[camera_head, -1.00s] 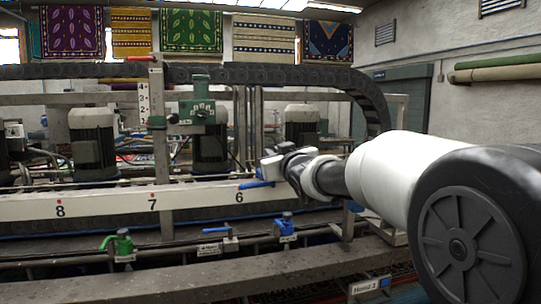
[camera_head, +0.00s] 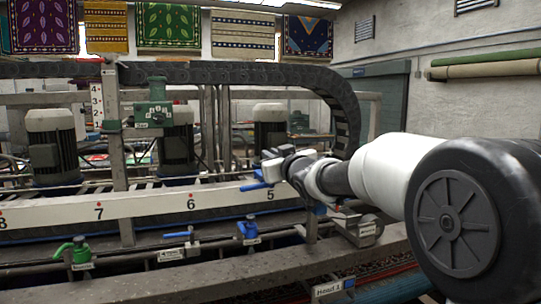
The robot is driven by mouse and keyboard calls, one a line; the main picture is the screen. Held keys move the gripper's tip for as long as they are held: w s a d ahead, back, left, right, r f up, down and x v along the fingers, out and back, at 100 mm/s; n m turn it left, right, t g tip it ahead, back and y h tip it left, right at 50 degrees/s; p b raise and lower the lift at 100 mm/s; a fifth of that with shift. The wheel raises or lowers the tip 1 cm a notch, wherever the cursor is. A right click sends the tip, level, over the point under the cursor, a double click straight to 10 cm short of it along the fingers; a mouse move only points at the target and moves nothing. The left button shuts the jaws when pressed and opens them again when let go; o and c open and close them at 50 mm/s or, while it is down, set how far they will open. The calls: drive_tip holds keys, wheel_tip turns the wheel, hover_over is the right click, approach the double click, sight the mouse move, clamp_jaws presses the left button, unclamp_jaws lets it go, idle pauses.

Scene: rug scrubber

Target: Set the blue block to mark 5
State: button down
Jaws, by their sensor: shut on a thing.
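The white scale rail (camera_head: 150,205) runs across the middle, with red dots and black numbers; marks 7, 6 and 5 are clear. The blue block (camera_head: 254,187) shows as a thin blue piece at the rail's top edge, a little left of mark 5 (camera_head: 271,195). Its right part is hidden by my gripper. My gripper (camera_head: 276,168) reaches in from the right and is shut on the blue block. The fingertips are small and partly hidden, so the exact grip is unclear.
Below the rail are a green valve (camera_head: 80,250), a blue-handled valve (camera_head: 178,235) and a blue valve (camera_head: 249,230) on a pipe. Motors (camera_head: 270,127) stand behind the rail. A post (camera_head: 118,150) with a green clamp crosses it at left.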

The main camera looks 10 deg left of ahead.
drive_tip(key=shift+w+d, duration=0.15)
drive_tip(key=shift+d, duration=0.15)
drive_tip(key=c, duration=1.8)
unclamp_jaws()
drive_tip(key=shift+w+d, duration=0.15)
drive_tip(key=shift+c, duration=0.2)
drive_tip(key=shift+s, duration=0.25)
drive_tip(key=b+v, duration=0.1)
drive_tip(key=v, duration=1.6)
drive_tip(key=shift+b, duration=0.4)
